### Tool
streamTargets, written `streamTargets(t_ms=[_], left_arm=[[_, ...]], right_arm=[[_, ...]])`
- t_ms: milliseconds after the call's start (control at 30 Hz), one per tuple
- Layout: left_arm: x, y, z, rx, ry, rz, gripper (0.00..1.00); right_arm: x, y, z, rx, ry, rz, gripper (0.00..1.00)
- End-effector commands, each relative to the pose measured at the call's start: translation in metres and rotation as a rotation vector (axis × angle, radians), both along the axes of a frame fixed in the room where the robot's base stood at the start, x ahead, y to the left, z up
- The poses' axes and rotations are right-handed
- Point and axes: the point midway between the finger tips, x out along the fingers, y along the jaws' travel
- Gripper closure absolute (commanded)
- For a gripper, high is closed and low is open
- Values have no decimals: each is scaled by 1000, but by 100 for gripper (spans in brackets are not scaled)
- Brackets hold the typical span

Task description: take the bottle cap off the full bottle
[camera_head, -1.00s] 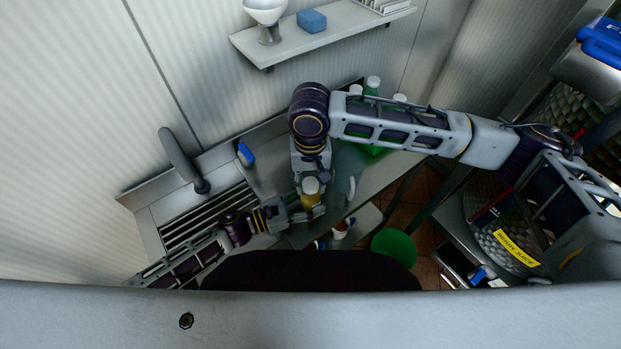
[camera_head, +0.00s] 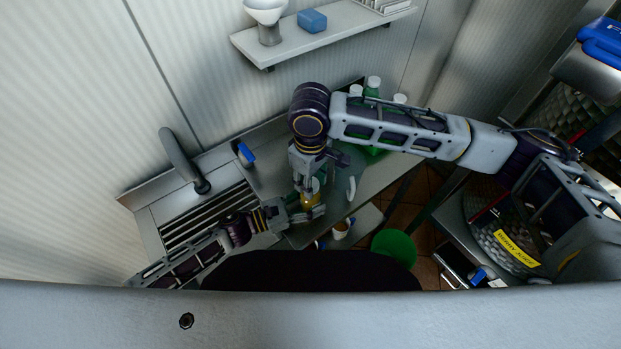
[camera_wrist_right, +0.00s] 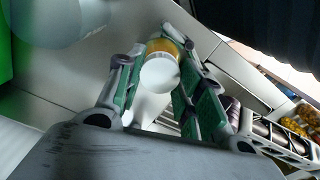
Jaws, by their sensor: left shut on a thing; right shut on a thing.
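The full bottle (camera_head: 311,201) is small with yellow-orange contents and stands upright over the counter. My left gripper (camera_head: 308,214) comes from the left and is shut on the bottle's body. My right gripper (camera_head: 306,184) reaches down from above and is shut at the bottle's top. The white bottle cap (camera_wrist_right: 159,74) shows between the right fingers (camera_wrist_right: 158,62) in the right wrist view, with the orange bottle (camera_wrist_right: 166,46) beyond it. In the head view the right gripper hides the cap. I see no clear gap between cap and bottle.
A sink with a slatted drainer (camera_head: 205,218) and a tap (camera_head: 182,160) lies to the left. Green bottles with white caps (camera_head: 373,88) stand behind my right arm. A white cup (camera_head: 341,229) and a green round thing (camera_head: 394,246) are lower right. A shelf (camera_head: 330,38) hangs above.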

Motion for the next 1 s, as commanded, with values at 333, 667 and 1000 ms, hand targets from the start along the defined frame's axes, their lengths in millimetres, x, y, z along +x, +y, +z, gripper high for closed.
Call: streamTargets(t_ms=[333, 667, 1000], left_arm=[[-1, 0, -1, 1, 1, -1, 100], [-1, 0, -1, 1, 1, -1, 100], [-1, 0, -1, 1, 1, 0, 100]], right_arm=[[0, 0, 0, 0, 0, 284, 92], [0, 0, 0, -1, -1, 554, 92], [0, 0, 0, -3, -1, 833, 92]])
